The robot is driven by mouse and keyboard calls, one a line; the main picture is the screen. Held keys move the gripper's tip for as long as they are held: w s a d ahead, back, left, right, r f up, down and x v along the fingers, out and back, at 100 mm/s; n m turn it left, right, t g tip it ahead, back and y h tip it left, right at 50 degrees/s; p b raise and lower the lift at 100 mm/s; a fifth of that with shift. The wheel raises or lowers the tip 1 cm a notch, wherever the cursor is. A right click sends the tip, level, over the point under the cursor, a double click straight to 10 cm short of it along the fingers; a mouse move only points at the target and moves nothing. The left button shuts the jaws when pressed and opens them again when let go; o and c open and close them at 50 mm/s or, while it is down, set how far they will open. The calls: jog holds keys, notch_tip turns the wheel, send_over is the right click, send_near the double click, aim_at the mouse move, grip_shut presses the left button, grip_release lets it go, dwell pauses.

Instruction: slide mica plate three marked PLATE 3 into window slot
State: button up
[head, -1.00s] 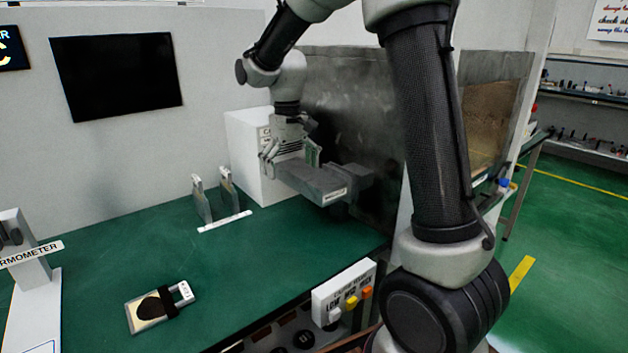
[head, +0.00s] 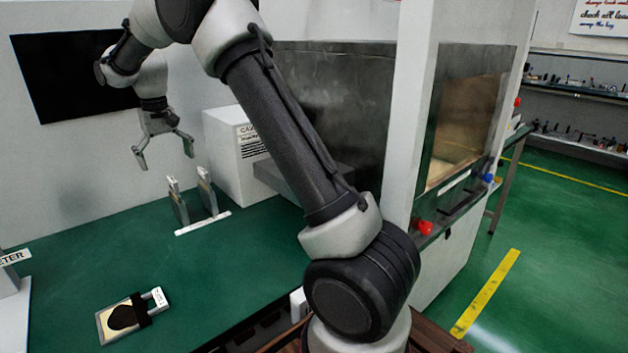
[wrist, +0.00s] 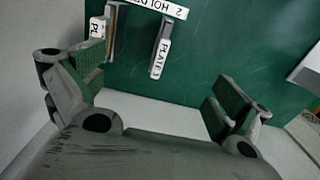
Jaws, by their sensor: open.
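Two thin grey plates with white labelled handles stand upright in a holder on the green bench: a left one (head: 179,208) and a right one (head: 208,194). I cannot tell which is plate three. My gripper (head: 165,158) is open and empty, above and slightly left of the plates. In the wrist view its fingers are spread wide (wrist: 155,85). The window slot is not clearly visible; my arm hides much of the grey metal duct (head: 268,177).
A framed plate with a dark burn mark (head: 122,317) lies at the bench front left. A white cavity box (head: 238,150) stands right of the holder, beside a dark metal cabinet (head: 310,90). Bare green bench (head: 110,260) lies between the framed plate and holder.

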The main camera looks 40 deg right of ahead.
aim_at(172, 179)
jog(key=shift+f, duration=4.55)
grip_shut()
jog(key=shift+r, duration=0.15)
jog(key=shift+r, duration=2.9)
